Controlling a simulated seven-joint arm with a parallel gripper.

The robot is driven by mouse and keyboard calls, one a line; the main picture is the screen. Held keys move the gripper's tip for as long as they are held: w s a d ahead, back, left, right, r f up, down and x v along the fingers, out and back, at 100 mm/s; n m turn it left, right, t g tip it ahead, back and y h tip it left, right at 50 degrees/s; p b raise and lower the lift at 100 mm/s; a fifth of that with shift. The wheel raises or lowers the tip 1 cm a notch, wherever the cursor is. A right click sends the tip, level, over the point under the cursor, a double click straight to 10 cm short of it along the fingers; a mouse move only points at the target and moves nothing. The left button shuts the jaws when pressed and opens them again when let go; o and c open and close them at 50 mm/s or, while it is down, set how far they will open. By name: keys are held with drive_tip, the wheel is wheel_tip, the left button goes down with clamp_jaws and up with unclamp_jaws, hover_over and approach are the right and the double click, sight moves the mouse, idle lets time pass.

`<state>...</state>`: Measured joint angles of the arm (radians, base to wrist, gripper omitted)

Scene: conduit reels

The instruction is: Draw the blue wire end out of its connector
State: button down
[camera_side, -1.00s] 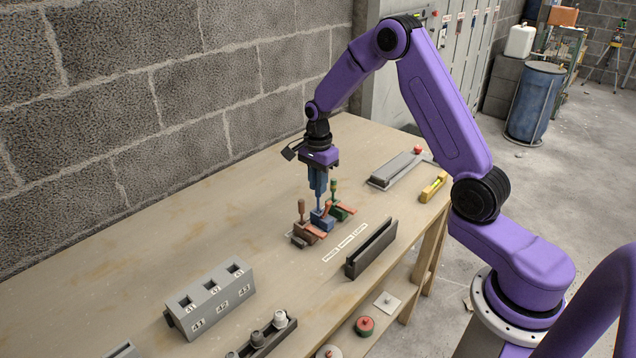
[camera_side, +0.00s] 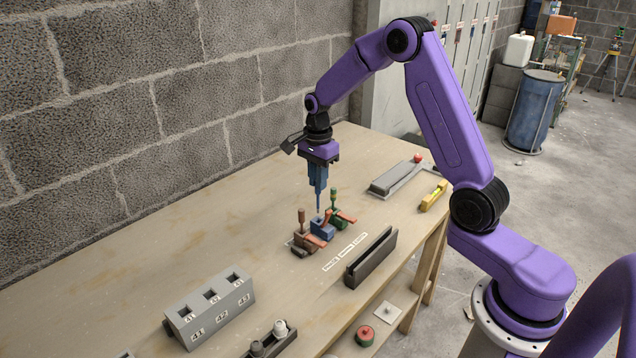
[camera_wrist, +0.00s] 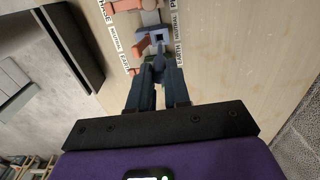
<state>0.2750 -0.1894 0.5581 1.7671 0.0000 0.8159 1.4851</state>
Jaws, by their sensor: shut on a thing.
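My gripper (camera_side: 318,188) is shut on the blue wire end (camera_side: 318,204), a thin upright blue piece pointing down from the fingers. Its lower tip is just above the blue connector (camera_side: 322,231), with a small gap. In the wrist view, the blue connector (camera_wrist: 146,41) shows a dark square socket beyond my fingertips (camera_wrist: 159,66), which hide most of the wire end. The blue connector's orange lever (camera_side: 327,217) looks raised. The brown connector (camera_side: 303,243) and green connector (camera_side: 334,220) stand on either side, each with its own wire end upright in it.
White label strips (camera_side: 345,252) lie in front of the connectors. A dark slotted block (camera_side: 371,258) stands nearer the front edge. A grey numbered block (camera_side: 210,308) is at front left. The left tabletop is clear.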

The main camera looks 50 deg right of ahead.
drive_tip(key=shift+r, duration=1.55)
